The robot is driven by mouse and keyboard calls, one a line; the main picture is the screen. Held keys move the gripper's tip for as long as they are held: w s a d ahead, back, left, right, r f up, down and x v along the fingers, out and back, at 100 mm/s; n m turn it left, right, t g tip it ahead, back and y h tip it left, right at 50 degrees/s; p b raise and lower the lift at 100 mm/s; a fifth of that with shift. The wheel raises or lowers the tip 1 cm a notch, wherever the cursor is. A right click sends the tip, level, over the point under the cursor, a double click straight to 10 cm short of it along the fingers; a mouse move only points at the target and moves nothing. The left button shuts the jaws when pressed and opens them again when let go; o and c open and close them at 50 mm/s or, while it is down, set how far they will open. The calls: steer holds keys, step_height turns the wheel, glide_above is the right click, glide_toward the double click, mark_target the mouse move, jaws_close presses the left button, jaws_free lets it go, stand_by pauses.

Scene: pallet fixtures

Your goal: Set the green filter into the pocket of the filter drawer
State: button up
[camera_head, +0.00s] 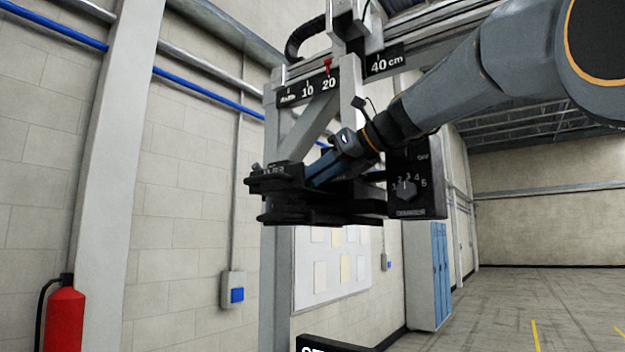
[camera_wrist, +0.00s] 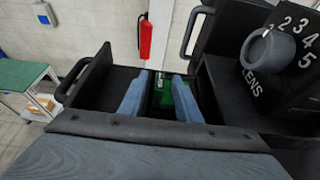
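The green filter (camera_wrist: 162,92) shows in the wrist view between the two blue-grey fingers of my gripper (camera_wrist: 160,88), inside the dark drawer area. Its lower part is hidden, and I cannot tell whether the fingers press on it or whether it sits in the pocket. The black filter drawer (camera_wrist: 100,85) lies around the fingers, with handles at its left and right. In the head view my gripper (camera_head: 318,172) reaches down into the black drawer unit (camera_head: 320,208); the fingertips and the filter are hidden there.
A black box with a numbered lens knob (camera_wrist: 265,50) stands close on the right of my gripper; it also shows in the head view (camera_head: 408,190). A grey upright frame (camera_head: 352,100) with a scale rises behind. A green-topped table (camera_wrist: 20,73) is off to the left.

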steer(key=b+v, duration=0.3)
steer(key=v, duration=0.9)
steer(key=shift+r, duration=0.25)
